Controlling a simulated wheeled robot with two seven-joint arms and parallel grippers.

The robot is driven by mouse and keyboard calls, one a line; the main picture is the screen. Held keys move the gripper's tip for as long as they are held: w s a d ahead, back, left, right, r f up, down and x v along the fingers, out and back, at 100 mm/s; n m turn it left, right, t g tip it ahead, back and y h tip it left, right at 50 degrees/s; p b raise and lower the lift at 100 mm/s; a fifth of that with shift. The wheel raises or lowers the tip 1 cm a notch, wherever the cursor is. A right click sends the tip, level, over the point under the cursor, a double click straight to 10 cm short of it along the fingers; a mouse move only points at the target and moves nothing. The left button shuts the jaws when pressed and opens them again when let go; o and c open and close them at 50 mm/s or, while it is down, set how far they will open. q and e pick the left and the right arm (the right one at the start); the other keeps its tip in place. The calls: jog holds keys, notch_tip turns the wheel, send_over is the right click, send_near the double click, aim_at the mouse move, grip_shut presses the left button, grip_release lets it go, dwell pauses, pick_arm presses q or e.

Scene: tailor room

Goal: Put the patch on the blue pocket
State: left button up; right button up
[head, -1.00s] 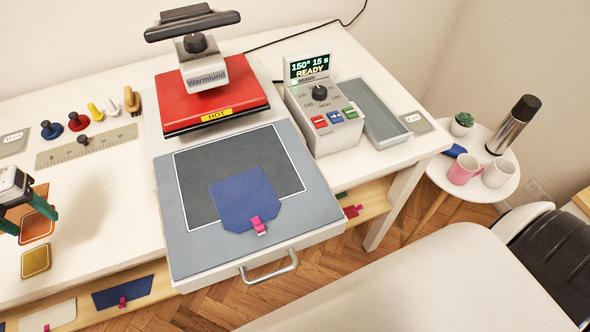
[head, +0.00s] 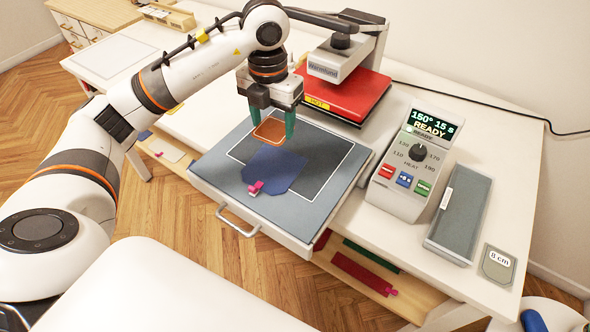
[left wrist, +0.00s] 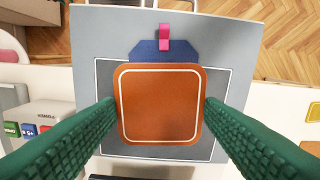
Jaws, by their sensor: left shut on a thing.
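An orange-brown square patch with rounded corners and a pale stitched border (left wrist: 160,104) is held between the green fingers of my left gripper (head: 271,124). In the head view the patch (head: 269,131) hangs above the press's pull-out plate. The blue pocket (head: 275,170) lies on the dark grey pad (head: 318,180) below, with a pink clip (head: 256,188) at its near edge. In the left wrist view the patch covers most of the pocket, and only the pocket's clip end (left wrist: 150,52) shows. The patch appears apart from the pocket. My right gripper is out of view.
The red heat press (head: 350,93) stands raised behind the plate. The control box (head: 413,168) reads 150° 15 s READY. A grey tray (head: 461,213) and an 8 cm card (head: 497,264) lie right of it. The plate's handle (head: 238,221) sticks out in front.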

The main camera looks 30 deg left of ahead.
aim_at(269, 128)
pick_arm(q)
jog(key=f, duration=0.3)
jog(key=a+f+p, duration=0.1)
jog(key=f, duration=0.1)
jog(key=shift+f, duration=0.3)
jog(key=f, duration=0.2)
jog(key=f+p, duration=0.1)
jog(key=shift+d+f, duration=0.25)
jog(key=shift+f, duration=0.3)
jog(key=shift+f+b, duration=0.65)
jog(key=shift+b, duration=0.1)
jog(key=o, duration=0.9)
jog(key=shift+r, duration=0.1)
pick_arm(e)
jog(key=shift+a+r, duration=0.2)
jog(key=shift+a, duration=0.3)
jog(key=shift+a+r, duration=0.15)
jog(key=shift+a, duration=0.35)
pick_arm(q)
jog(key=shift+o, duration=0.2)
jog(key=shift+r, duration=0.1)
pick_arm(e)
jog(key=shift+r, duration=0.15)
